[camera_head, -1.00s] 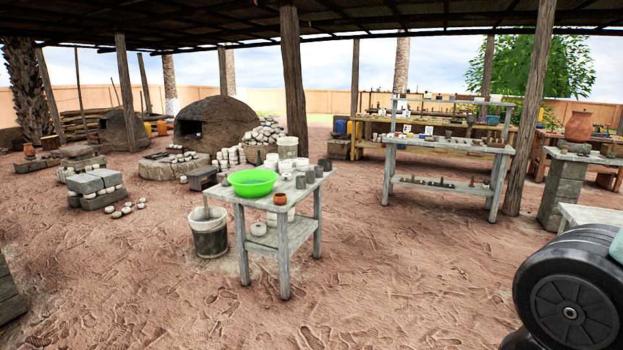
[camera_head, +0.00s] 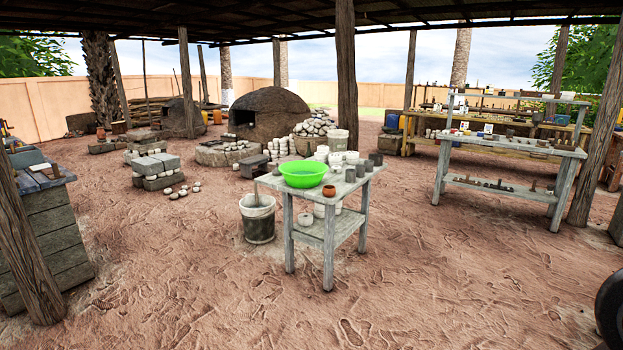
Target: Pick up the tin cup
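I cannot pick out the tin cup for sure. Several small grey cup-like cylinders (camera_head: 350,174) stand at the right end of a weathered table (camera_head: 328,206) in the middle of the view, too small to tell their material. On the same table are a bright green basin (camera_head: 303,174) and a small orange-brown pot (camera_head: 329,191). My gripper is not in view.
A grey bucket (camera_head: 258,219) stands on the ground left of the table. Open sandy ground (camera_head: 210,310) lies in front.

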